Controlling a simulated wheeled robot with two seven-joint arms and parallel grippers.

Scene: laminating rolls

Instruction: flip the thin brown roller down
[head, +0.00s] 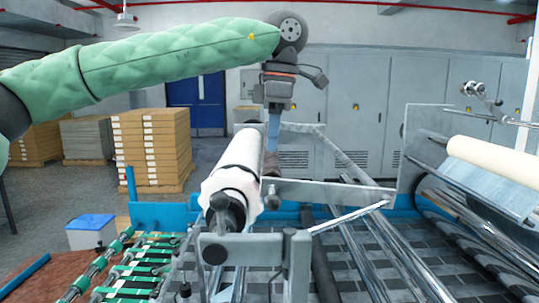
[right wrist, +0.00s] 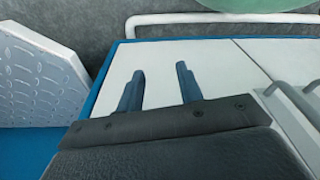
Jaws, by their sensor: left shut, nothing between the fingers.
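My left arm in its green sleeve reaches across the head view from the left. Its left gripper (head: 272,148) points straight down, shut and empty, just behind the large white roll (head: 236,165). A small brown part (head: 271,165) shows right at the fingertips. It may be the end of the thin brown roller, but most of it is hidden behind the white roll and the metal frame, and I cannot tell whether the fingers touch it. My right gripper (right wrist: 160,74) shows in the right wrist view with its two blue fingers apart and nothing between them.
A metal frame bar (head: 335,191) runs right of the white roll. A cream roll (head: 497,163) sits at the far right. Stacked cartons (head: 150,145) stand behind on the left. Below the right gripper lies a white panel (right wrist: 215,55) with a blue edge.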

